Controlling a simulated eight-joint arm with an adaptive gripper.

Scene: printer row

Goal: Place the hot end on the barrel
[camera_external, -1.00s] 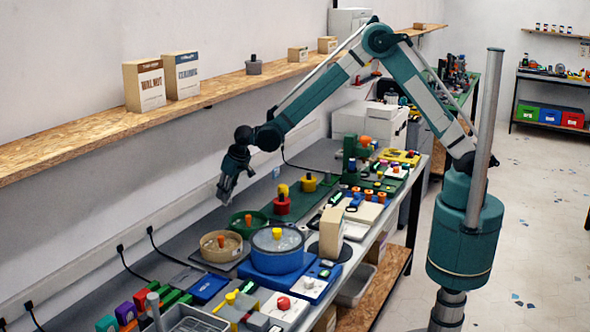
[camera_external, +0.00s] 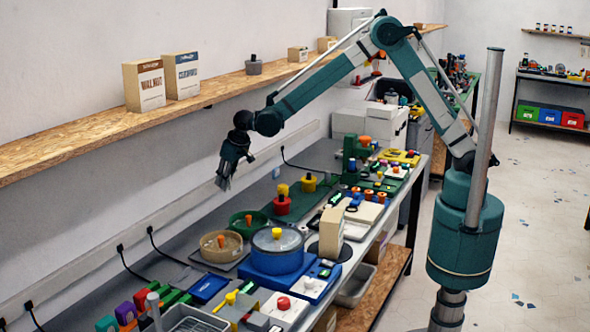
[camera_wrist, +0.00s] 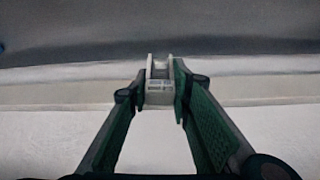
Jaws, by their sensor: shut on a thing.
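My gripper (camera_external: 223,182) hangs in the air above the far side of the workbench, near the wall, in the external view. In the wrist view my gripper (camera_wrist: 160,92) is shut on a small pale grey block (camera_wrist: 159,92) with a notched top and dark marks on its face. It may be the hot end, but I cannot tell for sure. It is too small to make out in the external view. I cannot pick out the barrel for certain among the bench items.
The workbench holds a green dish (camera_external: 248,224), a tan bowl (camera_external: 221,245), a blue round machine (camera_external: 277,252) and a red pot (camera_external: 282,205). A wooden shelf (camera_external: 215,88) with boxes runs along the wall above. Bare wall lies behind my gripper.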

